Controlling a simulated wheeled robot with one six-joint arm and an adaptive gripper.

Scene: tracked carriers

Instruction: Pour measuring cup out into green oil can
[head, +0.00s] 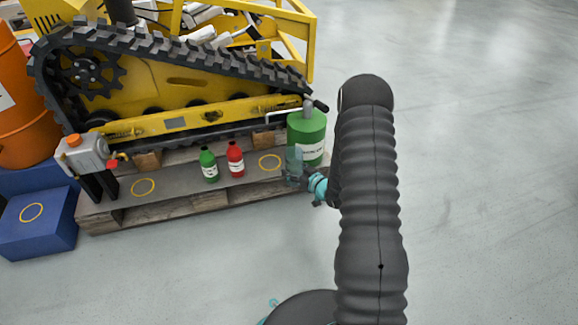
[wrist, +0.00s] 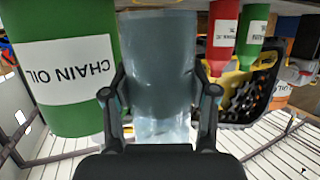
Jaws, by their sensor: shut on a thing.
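The green oil can (head: 306,150) stands at the right end of the pallet, with a grey crank-like fitting on top. In the wrist view the can (wrist: 72,100) fills the left side, its CHAIN OIL label upside down. My gripper (head: 298,180) is in front of the can's lower left side. The measuring cup (head: 293,158), clear and bluish, is in it and looks roughly upright. In the wrist view my gripper (wrist: 160,95) has its fingers on both sides of the cup (wrist: 158,50). I cannot tell how much the cup holds.
A red bottle (head: 235,160) and a green bottle (head: 209,167) stand left of the cup on the pallet board (head: 120,208). The yellow tracked carrier (head: 180,88) stands behind. The floor right is clear.

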